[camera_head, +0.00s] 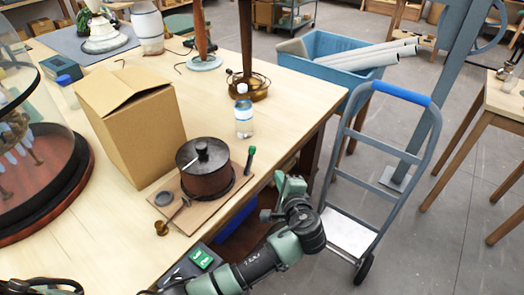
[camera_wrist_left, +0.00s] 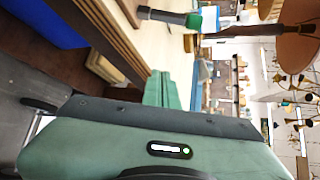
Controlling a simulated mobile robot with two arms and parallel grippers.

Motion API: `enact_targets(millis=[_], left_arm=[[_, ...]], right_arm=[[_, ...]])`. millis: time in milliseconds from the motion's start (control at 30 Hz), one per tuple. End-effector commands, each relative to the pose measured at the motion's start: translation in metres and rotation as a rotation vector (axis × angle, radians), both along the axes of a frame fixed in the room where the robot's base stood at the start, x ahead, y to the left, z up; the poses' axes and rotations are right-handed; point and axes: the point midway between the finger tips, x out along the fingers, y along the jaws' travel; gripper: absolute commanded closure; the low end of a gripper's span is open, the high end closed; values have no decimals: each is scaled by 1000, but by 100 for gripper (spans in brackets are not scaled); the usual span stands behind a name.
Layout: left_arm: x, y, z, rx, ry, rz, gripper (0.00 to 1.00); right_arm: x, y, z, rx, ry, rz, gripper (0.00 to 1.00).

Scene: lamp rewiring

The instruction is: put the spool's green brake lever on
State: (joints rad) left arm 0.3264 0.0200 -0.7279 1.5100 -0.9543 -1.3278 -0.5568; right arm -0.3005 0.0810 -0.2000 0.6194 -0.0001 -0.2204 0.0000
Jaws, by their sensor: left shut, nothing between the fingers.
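The dark round spool (camera_head: 205,180) with a black-knobbed lid sits on a wooden board (camera_head: 225,198) near the table's front edge. The brake lever (camera_head: 250,160), a dark rod with a green tip, stands upright at the spool's right side. Its green tip (camera_wrist_left: 194,20) also shows at the top of the left wrist view, where the picture is turned sideways. My left gripper (camera_head: 290,183) is shut and empty, in front of the table edge, right of the lever and apart from it. Its green fingers (camera_wrist_left: 165,90) show in the left wrist view. My right gripper is not in view.
A cardboard box (camera_head: 135,120) stands behind and left of the spool, and a bottle (camera_head: 243,117) stands behind the lever. A grey hand truck (camera_head: 375,180) with a blue handle stands on the floor to the right. The tabletop between box and bottle is clear.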

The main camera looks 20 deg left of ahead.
Motion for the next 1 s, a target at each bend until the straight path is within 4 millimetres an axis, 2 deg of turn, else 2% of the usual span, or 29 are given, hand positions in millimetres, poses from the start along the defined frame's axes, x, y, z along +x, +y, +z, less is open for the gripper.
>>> enact_targets(millis=[33,100,200,500,633,767,1000], left_arm=[[1,-2,17,15,-25,4,100],[1,-3,31,31,-46,11,100],[1,-3,40,42,-60,17,100],[1,-2,40,41,-60,17,100],[7,1,38,43,-59,16,100],[23,11,35,45,-59,19,100],[63,35,23,44,-59,18,100]], right_arm=[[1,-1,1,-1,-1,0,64],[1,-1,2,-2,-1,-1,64],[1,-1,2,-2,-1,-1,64],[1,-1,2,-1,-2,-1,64],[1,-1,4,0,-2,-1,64],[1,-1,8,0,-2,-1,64],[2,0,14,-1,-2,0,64]])
